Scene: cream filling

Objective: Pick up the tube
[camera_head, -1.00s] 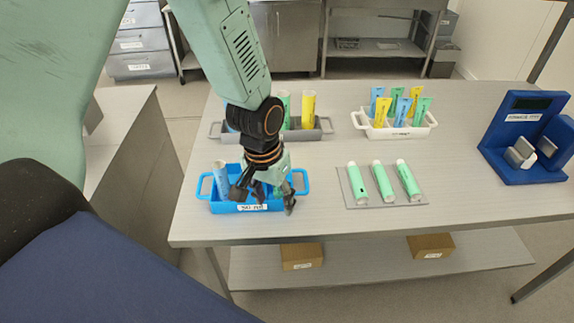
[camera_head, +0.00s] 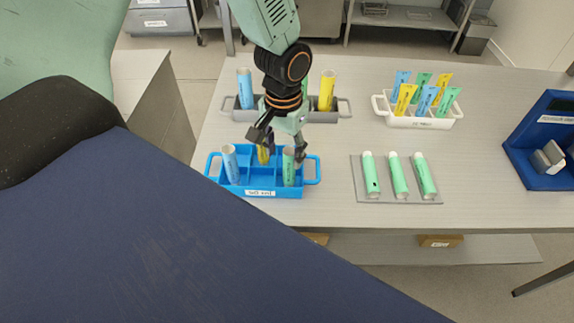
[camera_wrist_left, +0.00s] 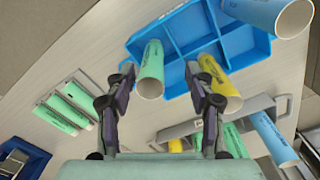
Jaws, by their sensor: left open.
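A blue tray (camera_head: 228,187) with compartments holds a blue tube (camera_head: 230,163), a yellow tube (camera_head: 263,155) and a green tube (camera_head: 289,168), all upright. My left gripper (camera_head: 279,148) is open above the right half of the tray, near the yellow and green tubes. In the left wrist view, my left gripper (camera_wrist_left: 161,78) has its fingers apart. The green tube (camera_wrist_left: 151,68) shows between them, with its open end towards the camera. The yellow tube (camera_wrist_left: 218,82) is beside the right-hand finger. I cannot tell whether a finger touches either tube. My right gripper is not in view.
Behind stands a grey rack (camera_head: 343,115) with a blue and a yellow tube. Three green tubes lie on a grey plate (camera_head: 380,199) to the right. A white rack (camera_head: 420,122) holds several filled tubes. A blue machine (camera_head: 527,165) stands far right.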

